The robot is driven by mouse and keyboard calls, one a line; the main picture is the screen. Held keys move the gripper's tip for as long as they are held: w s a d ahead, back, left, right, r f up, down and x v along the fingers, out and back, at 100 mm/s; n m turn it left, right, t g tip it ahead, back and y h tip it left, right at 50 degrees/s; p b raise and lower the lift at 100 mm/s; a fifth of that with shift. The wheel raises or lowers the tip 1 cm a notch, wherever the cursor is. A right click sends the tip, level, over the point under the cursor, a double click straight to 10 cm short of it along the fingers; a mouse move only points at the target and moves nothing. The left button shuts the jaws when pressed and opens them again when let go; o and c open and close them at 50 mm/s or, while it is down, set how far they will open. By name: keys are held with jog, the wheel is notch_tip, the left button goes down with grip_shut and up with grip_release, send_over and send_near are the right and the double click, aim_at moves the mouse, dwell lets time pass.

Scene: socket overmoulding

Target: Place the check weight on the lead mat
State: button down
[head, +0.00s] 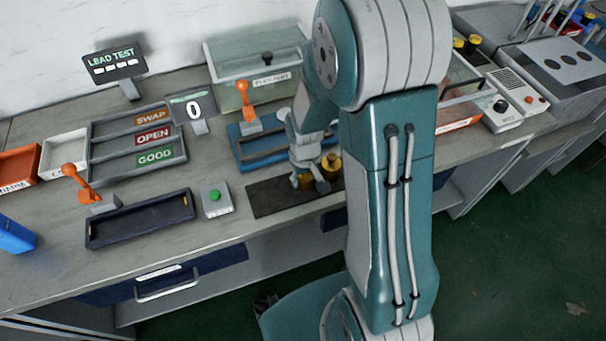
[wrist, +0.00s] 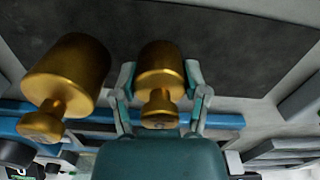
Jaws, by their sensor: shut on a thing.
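My gripper (head: 310,184) points down at the dark mat (head: 268,199) along the front of the bench. It is shut on a brass check weight (head: 304,183), with a finger on each side of it; the held weight (wrist: 160,68) shows clearly in the wrist view. A second brass weight (head: 332,163) stands close beside it, and it also shows at the left of the wrist view (wrist: 68,72). The mat (wrist: 235,50) is behind the held weight in the wrist view. I cannot tell whether the held weight touches the mat.
A blue fixture (head: 244,148) with an orange lever lies just behind the mat. A green-button box (head: 215,199) and a dark tray (head: 140,222) stand to the left. A glass-fronted box (head: 255,70) is at the back. My arm hides the bench on the right.

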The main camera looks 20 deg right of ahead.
jog(key=shift+c, duration=1.9)
grip_release()
jog(key=shift+f, duration=0.1)
notch_tip(320, 180, up, 12)
jog(key=shift+f, duration=0.25)
jog(key=shift+s+r, duration=0.1)
jog(key=shift+r, duration=0.55)
jog(key=s+a+r+m+t, duration=0.1)
jog(key=s+r+t, duration=0.4)
jog(key=s+r, duration=0.9)
jog(key=shift+a+r+m+t, duration=0.25)
jog(key=shift+a+m+t, duration=0.05)
jog(key=shift+a+m, duration=0.15)
